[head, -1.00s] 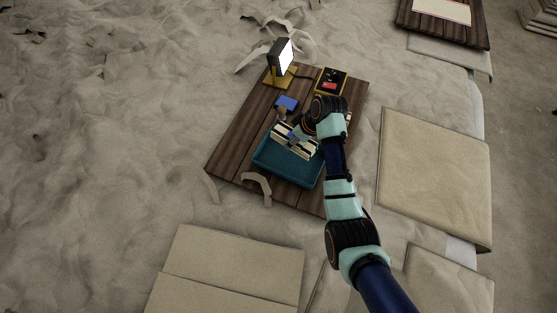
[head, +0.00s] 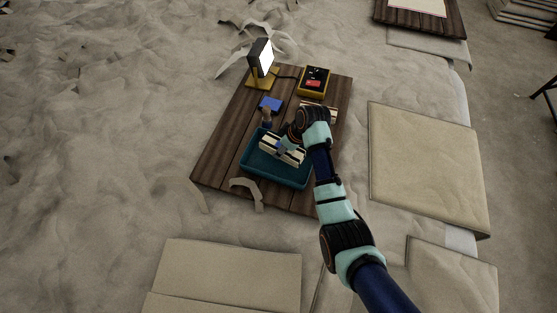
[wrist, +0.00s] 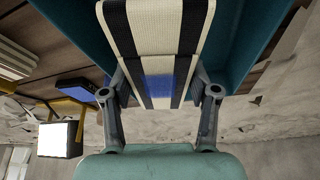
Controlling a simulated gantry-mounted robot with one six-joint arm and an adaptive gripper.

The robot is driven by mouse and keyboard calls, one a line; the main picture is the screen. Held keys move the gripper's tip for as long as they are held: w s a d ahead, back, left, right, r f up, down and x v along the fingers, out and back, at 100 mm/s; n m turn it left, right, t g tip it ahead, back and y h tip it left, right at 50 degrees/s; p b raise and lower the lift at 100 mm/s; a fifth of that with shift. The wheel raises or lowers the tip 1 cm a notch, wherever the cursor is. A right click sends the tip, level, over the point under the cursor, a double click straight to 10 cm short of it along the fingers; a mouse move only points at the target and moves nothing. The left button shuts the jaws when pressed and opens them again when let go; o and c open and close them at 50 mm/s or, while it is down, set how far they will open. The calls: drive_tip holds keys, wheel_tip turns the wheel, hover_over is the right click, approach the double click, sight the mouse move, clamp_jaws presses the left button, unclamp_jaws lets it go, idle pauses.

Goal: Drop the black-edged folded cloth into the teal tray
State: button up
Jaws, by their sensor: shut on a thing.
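The folded cloth (head: 283,152) is cream with black stripes and edges and a blue patch. My gripper (head: 281,145) is shut on it. In the wrist view the cloth (wrist: 157,35) is between the two fingers of my gripper (wrist: 158,82), with the blue patch between them. The teal tray (head: 275,179) is under the cloth, and its walls (wrist: 250,35) show on both sides of it in the wrist view. The cloth is over or inside the tray; whether it touches the floor is hidden.
A second striped cloth (head: 318,110) lies behind my wrist on the wooden board (head: 222,140). A curved pale strip (head: 247,190) lies at the tray's front left.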

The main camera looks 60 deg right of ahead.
drive_tip(key=o, duration=1.4)
drive_tip(key=v, duration=1.2)
